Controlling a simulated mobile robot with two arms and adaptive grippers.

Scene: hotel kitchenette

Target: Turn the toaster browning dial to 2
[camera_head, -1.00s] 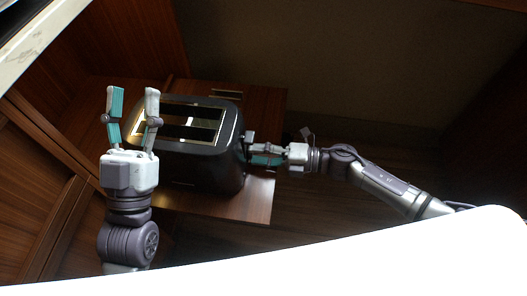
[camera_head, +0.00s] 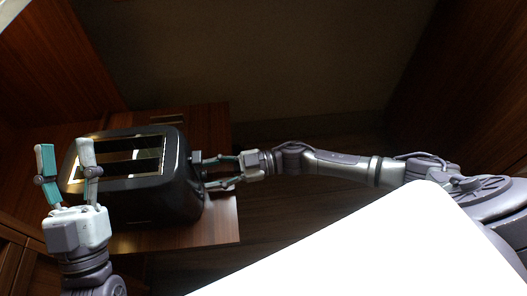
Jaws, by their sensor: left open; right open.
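The black toaster (camera_head: 150,205) stands on a brown wooden surface at left, its two slots facing up inside a shiny metal top. My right gripper (camera_head: 202,172) comes in from the right and is open, its fingertips close to the toaster's right side. The dial's markings cannot be read. My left gripper (camera_head: 65,160) is open and empty, pointing up in front of the toaster's left end and covering part of it.
The wooden surface (camera_head: 215,225) has a bare strip to the right of the toaster, ending at an edge. Wooden panels (camera_head: 80,50) stand at the left and a dark wall (camera_head: 250,60) lies behind. A large white shape (camera_head: 370,255) fills the lower right.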

